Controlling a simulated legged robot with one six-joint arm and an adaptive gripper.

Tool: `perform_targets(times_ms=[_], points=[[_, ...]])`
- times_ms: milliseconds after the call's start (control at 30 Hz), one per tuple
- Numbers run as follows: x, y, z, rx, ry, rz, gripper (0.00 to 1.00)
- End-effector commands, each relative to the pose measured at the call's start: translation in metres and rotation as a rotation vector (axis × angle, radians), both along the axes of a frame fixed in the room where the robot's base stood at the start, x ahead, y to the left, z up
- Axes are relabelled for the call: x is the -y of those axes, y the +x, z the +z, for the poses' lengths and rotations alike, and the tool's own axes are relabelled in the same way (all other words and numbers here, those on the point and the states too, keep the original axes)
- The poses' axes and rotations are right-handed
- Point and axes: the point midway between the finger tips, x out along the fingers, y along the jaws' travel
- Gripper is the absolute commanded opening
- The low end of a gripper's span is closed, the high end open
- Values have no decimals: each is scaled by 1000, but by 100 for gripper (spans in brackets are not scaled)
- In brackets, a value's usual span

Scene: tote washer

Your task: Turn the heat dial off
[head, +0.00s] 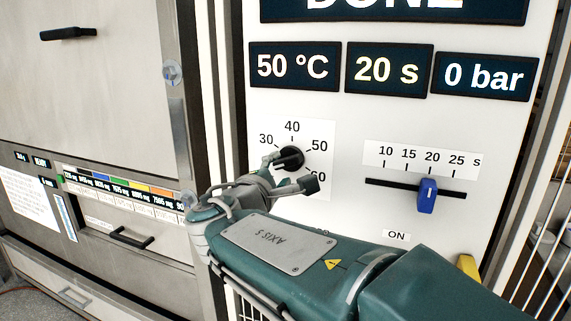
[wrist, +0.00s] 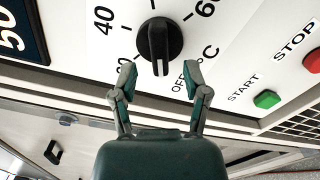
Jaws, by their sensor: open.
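The black heat dial (head: 290,158) is on a white panel marked 30, 40, 50 and 60. In the wrist view the dial (wrist: 158,42) has a raised bar running roughly top to bottom, its upper end towards a tick at the top edge. The OFF mark (wrist: 178,81) is below the dial, partly hidden by a finger. My gripper (wrist: 160,77) is open, its fingertips either side of the dial's lower end and apart from it. In the head view my gripper (head: 292,172) is at the dial, partly covering the scale. The temperature display (head: 294,66) reads 50 °C.
A blue slider (head: 427,196) sits near 20 s, right of the dial. A green START button (wrist: 266,99) and a red STOP button (wrist: 313,62) are to the right in the wrist view. A yellow part (head: 468,265) shows at lower right. Panel around the dial is flat.

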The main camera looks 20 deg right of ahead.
Motion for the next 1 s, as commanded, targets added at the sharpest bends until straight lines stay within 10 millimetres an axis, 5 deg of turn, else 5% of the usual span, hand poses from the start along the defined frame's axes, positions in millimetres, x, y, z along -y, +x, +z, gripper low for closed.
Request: perform_targets(times_ms=[200, 567, 700, 1000], points=[[18, 24, 0, 0, 0, -1, 60], [21, 29, 0, 0, 0, 1, 60], [21, 29, 0, 0, 0, 1, 2], [21, 29, -1, -17, -21, 1, 0]])
